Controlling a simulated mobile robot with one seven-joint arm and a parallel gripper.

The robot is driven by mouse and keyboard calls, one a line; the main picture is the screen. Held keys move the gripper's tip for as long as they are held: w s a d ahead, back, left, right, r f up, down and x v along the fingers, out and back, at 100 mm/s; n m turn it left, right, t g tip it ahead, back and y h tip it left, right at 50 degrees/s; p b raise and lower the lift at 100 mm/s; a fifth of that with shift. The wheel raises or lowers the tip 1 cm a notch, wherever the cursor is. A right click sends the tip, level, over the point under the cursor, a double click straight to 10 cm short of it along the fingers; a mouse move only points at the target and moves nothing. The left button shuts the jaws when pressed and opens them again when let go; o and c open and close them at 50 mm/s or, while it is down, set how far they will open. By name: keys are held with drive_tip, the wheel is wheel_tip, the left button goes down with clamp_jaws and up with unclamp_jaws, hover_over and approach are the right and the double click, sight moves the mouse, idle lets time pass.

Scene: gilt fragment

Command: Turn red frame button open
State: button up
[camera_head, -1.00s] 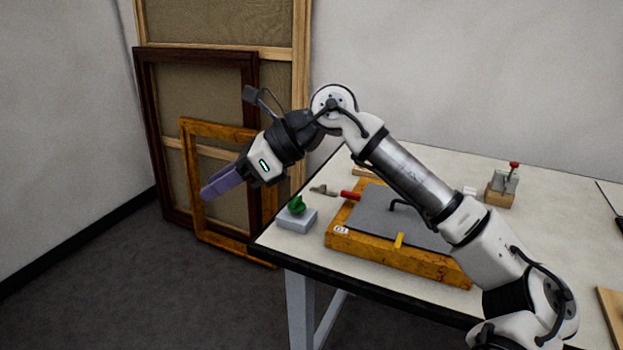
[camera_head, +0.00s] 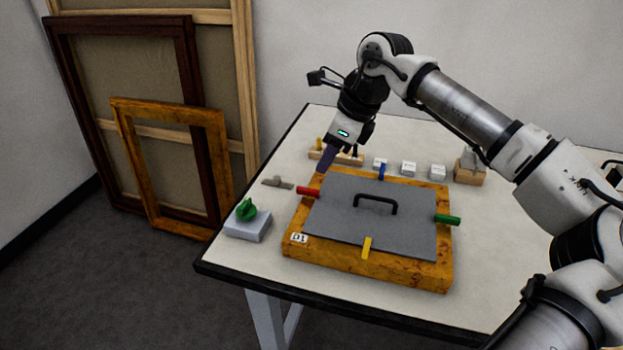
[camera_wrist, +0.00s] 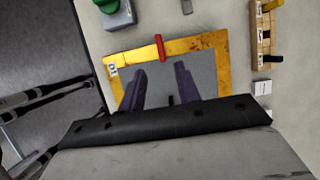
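The gilt frame (camera_head: 440,277) lies flat on the table with a grey panel (camera_head: 340,225) and a black handle (camera_head: 375,201) inside it. The red frame button (camera_head: 308,191) sits on the frame's left bar and reaches to the panel's edge; the wrist view also shows it (camera_wrist: 160,47) lying across the bar. Blue (camera_head: 382,171), green (camera_head: 447,219) and yellow (camera_head: 366,247) buttons sit on the other sides. My gripper (camera_head: 325,160) hangs above the frame's far left corner, apart from the red button. In the wrist view its two fingers (camera_wrist: 160,78) are spread and empty.
A green knob on a grey block (camera_head: 247,221) and a small grey metal tool (camera_head: 277,183) lie left of the frame. A wooden rack (camera_head: 338,157), small white blocks (camera_head: 409,168) and a wooden stand (camera_head: 470,168) are behind it. Large frames lean against the wall.

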sight(308, 189)
drive_tip(key=p+x, duration=0.1)
drive_tip(key=x, duration=0.8)
drive_tip(key=shift+r, duration=0.1)
clamp_jaws()
